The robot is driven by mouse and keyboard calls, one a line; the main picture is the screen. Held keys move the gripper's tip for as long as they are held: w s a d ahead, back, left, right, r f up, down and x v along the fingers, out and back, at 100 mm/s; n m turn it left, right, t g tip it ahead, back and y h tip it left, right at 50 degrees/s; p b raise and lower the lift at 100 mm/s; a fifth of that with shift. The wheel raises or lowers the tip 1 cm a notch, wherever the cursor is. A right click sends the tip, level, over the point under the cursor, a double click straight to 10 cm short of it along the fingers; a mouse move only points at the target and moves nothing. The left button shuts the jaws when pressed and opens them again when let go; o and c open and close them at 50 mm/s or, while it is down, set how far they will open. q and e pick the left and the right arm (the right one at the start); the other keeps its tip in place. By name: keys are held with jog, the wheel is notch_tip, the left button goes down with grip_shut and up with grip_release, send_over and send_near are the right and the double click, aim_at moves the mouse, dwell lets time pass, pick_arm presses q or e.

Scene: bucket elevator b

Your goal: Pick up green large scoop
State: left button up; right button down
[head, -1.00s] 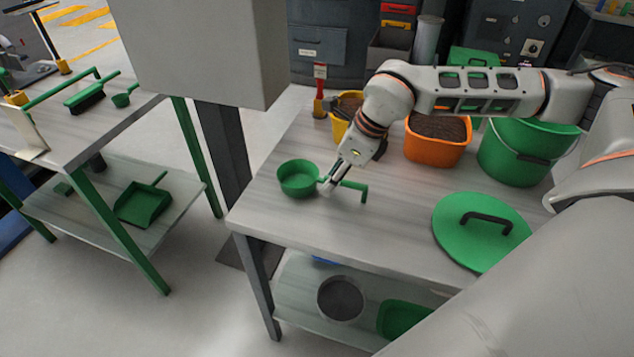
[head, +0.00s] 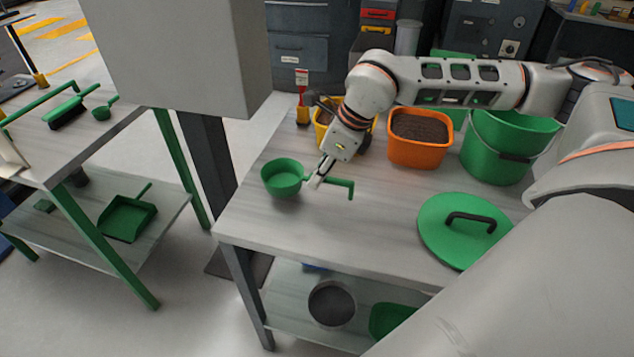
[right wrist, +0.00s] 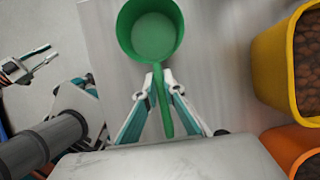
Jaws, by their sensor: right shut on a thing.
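The green large scoop (head: 282,178) is at the left part of the grey table (head: 330,225), its round bowl opening upward and its handle pointing right. My right gripper (head: 318,181) is shut on the handle near the bowl. In the right wrist view the scoop (right wrist: 151,36) lies ahead, with the handle between the fingertips of my right gripper (right wrist: 157,72). The scoop seems level and close above the tabletop; the exact gap is hard to tell. What seems to be my left gripper (right wrist: 16,70) shows at the left edge of the right wrist view; its opening is unclear.
A yellow bin (head: 324,116), an orange bin (head: 418,154) with brown grains and a green bucket (head: 497,160) stand along the back. A green lid (head: 440,232) with a black handle lies at the right. The table's front middle is clear. A grey box-shaped column (head: 185,60) stands left.

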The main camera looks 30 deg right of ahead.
notch_tip(320, 180, up, 17)
jog(key=p, duration=0.1)
jog(key=shift+r, duration=0.2)
dwell(0.6)
